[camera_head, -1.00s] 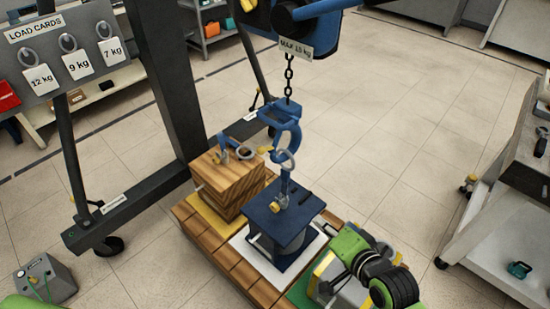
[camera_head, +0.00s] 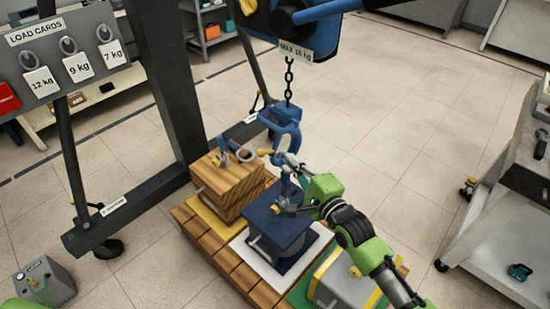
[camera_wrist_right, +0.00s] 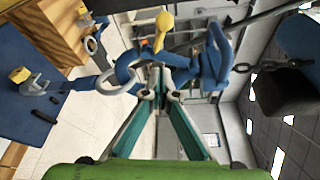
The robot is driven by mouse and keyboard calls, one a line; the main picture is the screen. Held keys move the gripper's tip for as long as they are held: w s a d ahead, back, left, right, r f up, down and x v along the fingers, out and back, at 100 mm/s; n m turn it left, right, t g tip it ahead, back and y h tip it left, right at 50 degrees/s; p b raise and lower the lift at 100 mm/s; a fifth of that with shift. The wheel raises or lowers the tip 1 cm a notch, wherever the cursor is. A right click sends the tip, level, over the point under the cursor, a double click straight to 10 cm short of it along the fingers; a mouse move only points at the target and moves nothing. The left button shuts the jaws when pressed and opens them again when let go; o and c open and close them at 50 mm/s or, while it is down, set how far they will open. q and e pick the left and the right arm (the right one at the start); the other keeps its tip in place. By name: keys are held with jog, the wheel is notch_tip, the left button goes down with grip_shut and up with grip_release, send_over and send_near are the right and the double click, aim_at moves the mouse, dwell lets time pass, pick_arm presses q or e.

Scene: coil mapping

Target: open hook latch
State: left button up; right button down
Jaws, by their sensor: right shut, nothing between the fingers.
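The blue hook (camera_head: 287,132) hangs on a chain; a yellow knob (camera_head: 265,152) sticks out at its left. The hook also shows in the right wrist view (camera_wrist_right: 215,58), with the yellow knob (camera_wrist_right: 163,30) above the fingers. Contact is unclear. My left gripper is out of view.
A wooden block (camera_head: 228,190) with its own ring stands left of the blue load, and a grey load (camera_head: 340,285) stands to its right, all on a wooden pallet (camera_head: 215,255). A dark stand (camera_head: 165,90) rises behind. A grey cart (camera_head: 500,230) is at right.

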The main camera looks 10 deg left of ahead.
aim_at(269, 151)
jog(key=a, duration=0.1)
jog(key=a+p, duration=0.1)
jog(key=a, duration=0.2)
jog(key=shift+a+r, duration=0.3)
jog(key=shift+a, duration=0.1)
jog(key=shift+s+r+m+p, duration=0.15)
jog(key=shift+r+m+p, duration=0.15)
jog(key=shift+p, duration=0.55)
jog(key=shift+a+r, duration=0.1)
